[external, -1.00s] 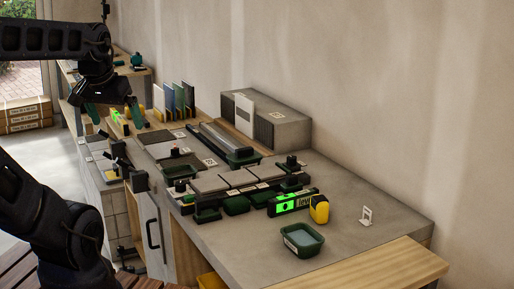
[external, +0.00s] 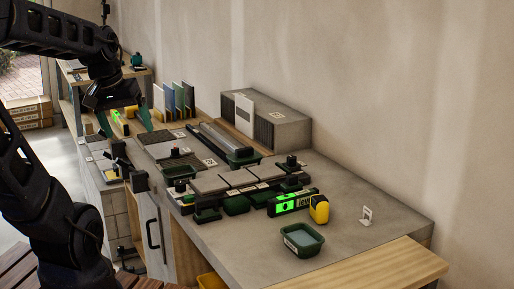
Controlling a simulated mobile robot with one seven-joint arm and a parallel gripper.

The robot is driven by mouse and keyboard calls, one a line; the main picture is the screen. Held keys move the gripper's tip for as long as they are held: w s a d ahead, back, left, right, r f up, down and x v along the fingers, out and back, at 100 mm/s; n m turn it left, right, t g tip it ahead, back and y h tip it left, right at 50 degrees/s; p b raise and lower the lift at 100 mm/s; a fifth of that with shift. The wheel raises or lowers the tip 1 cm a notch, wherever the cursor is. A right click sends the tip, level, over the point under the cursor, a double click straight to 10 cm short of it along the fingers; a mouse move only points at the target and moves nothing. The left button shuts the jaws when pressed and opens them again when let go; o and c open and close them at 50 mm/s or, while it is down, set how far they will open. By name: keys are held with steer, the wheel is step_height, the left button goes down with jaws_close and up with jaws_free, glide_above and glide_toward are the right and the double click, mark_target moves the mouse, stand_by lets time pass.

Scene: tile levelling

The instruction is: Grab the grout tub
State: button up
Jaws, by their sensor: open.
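An open dark green tub (external: 302,239) with pale grey contents stands upright on the near part of the grey worktop; it looks like the grout tub, though I read no label on it. My gripper (external: 125,121) is at the upper left, over the far left end of the bench.
Grey tiles (external: 239,178) lie in a row mid-bench. A lit green level (external: 292,203) and a yellow tool (external: 319,209) stand behind the near tub. Upright coloured panels (external: 179,100) and a grey box (external: 278,123) line the wall. The worktop right of the near tub is mostly clear.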

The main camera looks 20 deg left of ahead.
steer(key=w+d+f+n+g+h, duration=0.2)
steer(key=w+f+n+h, duration=0.2)
steer(key=w+f+n, duration=0.25)
steer(key=n+t+h, duration=0.4)
steer(key=n+t, duration=0.4)
steer(key=n, duration=1.1)
glide_toward(175, 171)
steer(key=s+d+r, duration=0.1)
steer(key=s, duration=0.3)
steer(key=shift+m, duration=0.25)
steer(key=x, duration=1.1)
steer(key=shift+w+a+r, duration=0.15)
steer(key=shift+w+r, duration=0.15)
steer(key=shift+r, duration=0.05)
steer(key=shift+c, duration=0.4)
steer(key=c, duration=1.2)
